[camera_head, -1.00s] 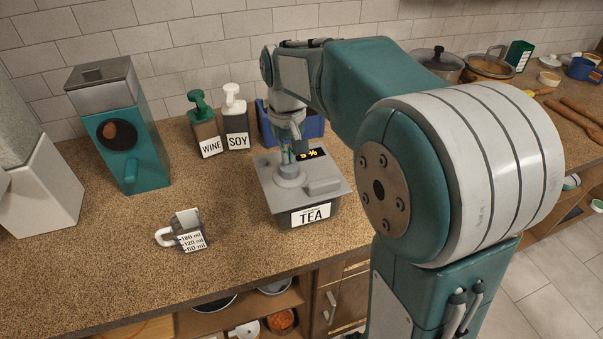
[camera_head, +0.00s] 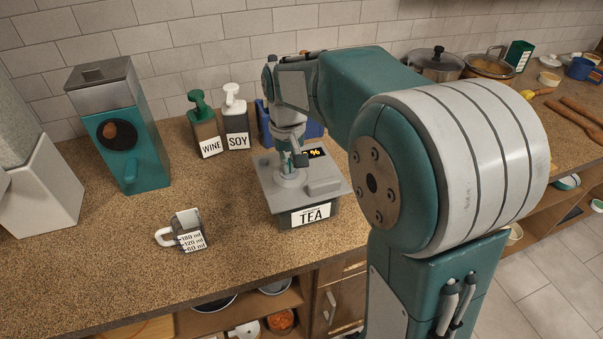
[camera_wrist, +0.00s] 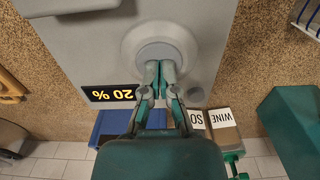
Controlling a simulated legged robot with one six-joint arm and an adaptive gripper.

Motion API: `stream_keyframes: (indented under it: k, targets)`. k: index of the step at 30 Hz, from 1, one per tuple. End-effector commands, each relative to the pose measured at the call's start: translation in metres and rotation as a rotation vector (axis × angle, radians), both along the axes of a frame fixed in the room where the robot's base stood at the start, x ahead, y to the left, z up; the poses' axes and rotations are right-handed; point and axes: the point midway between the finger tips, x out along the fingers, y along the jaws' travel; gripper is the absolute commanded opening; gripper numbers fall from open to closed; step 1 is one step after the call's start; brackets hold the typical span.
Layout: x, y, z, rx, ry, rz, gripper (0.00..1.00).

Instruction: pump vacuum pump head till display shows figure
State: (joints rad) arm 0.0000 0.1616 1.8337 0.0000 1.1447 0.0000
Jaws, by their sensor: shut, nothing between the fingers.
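The vacuum container is a grey box labelled TEA (camera_head: 311,214) on the counter. Its round pump head (camera_head: 289,181) rises from the lid and shows as a pale disc in the wrist view (camera_wrist: 158,46). The lid's dark display (camera_head: 317,153) is partly hidden by my gripper in the head view. In the wrist view the display (camera_wrist: 112,93) shows upside-down yellow digits that read 20 %. My gripper (camera_wrist: 161,66) is shut and empty, pointing down with its fingertips at the pump head; exact contact is hard to tell. It also shows in the head view (camera_head: 290,168).
WINE (camera_head: 206,130) and SOY (camera_head: 236,120) dispensers and a blue container (camera_head: 265,125) stand behind the box. A measuring cup (camera_head: 188,232) sits to its left, with a teal dispenser (camera_head: 128,135) farther left. The counter in front is clear.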

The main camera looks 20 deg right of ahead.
Motion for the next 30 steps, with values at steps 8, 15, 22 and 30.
stream_keyframes:
  k: [8,15,22,30]
  targets:
    - [0.0,0.0,0.002,0.0,0.003,0.0,0.0]
    - [0.0,0.0,0.019,0.0,0.001,0.0,0.0]
    - [0.0,0.0,0.035,0.0,0.001,0.0,0.0]
    - [0.0,0.0,0.043,0.0,0.003,0.0,0.0]
